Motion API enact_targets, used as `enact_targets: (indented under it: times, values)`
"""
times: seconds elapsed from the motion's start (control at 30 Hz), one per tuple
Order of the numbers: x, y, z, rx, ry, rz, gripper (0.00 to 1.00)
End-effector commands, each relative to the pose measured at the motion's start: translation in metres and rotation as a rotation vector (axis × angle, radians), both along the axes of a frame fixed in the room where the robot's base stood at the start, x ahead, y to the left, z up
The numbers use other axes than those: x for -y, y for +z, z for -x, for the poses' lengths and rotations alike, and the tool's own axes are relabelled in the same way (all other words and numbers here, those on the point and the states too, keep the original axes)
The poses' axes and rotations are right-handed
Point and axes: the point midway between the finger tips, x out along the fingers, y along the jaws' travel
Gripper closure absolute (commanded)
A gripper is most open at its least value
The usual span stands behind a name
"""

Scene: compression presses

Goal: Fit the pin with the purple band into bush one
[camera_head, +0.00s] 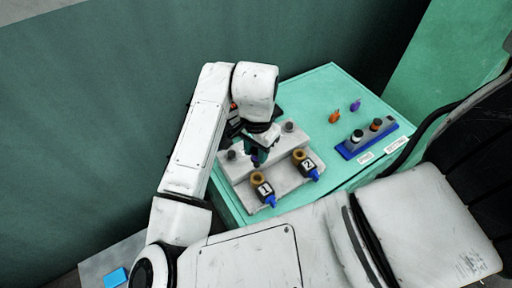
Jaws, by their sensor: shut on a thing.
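My gripper (262,145) points down over the grey fixture block and is shut on a small dark pin (256,161) with a purplish tint. The pin is small and partly hidden by the fingers, so its band is hard to make out. Bush one (258,178) is a brass ring above a black plate marked 1, at the front left of the fixture. The pin's lower end is just above and behind bush one in the picture. I cannot tell whether they touch. Bush two (299,156), a like ring above a plate marked 2, is to the right.
The grey fixture (286,187) stands on a green table (322,82). A blue rack (345,151) holding dark and brown-topped pieces is at the right, with white labels in front. Small orange (334,116) and purple (355,105) pieces lie behind it.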

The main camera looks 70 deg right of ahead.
Motion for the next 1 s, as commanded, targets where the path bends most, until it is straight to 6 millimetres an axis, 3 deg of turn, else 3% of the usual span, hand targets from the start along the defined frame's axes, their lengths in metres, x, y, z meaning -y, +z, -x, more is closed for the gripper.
enact_targets:
  times: [0.7,1.0]
  values:
    - [0.0,-0.053,0.0,0.0,0.0,0.0,0.99]
    - [0.0,-0.058,0.0,0.001,0.0,0.0,0.99]
